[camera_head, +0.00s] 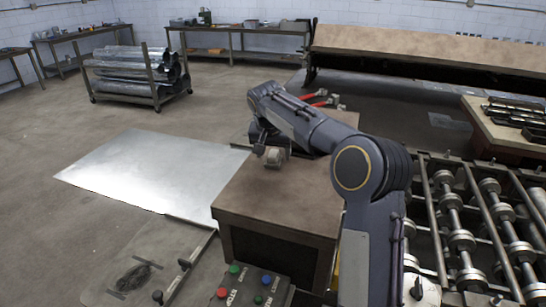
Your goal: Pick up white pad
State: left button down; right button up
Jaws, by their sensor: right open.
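I cannot clearly make out a white pad. A small pale grey piece (275,158) shows at the jaws of my right gripper, above the brown tabletop; I cannot tell whether it is the pad or part of the gripper. My right gripper (267,151) is open, low over the far left part of the brown-topped table (262,192). My right arm comes up from the bottom right and hides part of the tabletop. My left gripper is not in view.
A large shiny metal sheet (150,170) lies left of the table. Red-handled tools (315,95) lie at the table's far end. A control box with coloured buttons (252,289) is in front. A roller machine (465,225) stands at right. Bare tabletop shows in front of the gripper.

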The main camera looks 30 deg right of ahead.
jog(key=shift+w+d+f, duration=0.15)
jog(key=shift+f, duration=0.35)
jog(key=c, duration=1.1)
jog(key=shift+r, duration=0.15)
jog(key=shift+r+b, duration=0.3)
jog(key=shift+r, duration=0.3)
jog(key=s+a+r+b, duration=0.4)
jog(key=s+a+r, duration=0.2)
jog(key=s+r, duration=0.5)
jog(key=shift+s+r, duration=0.3)
jog(key=shift+s, duration=0.55)
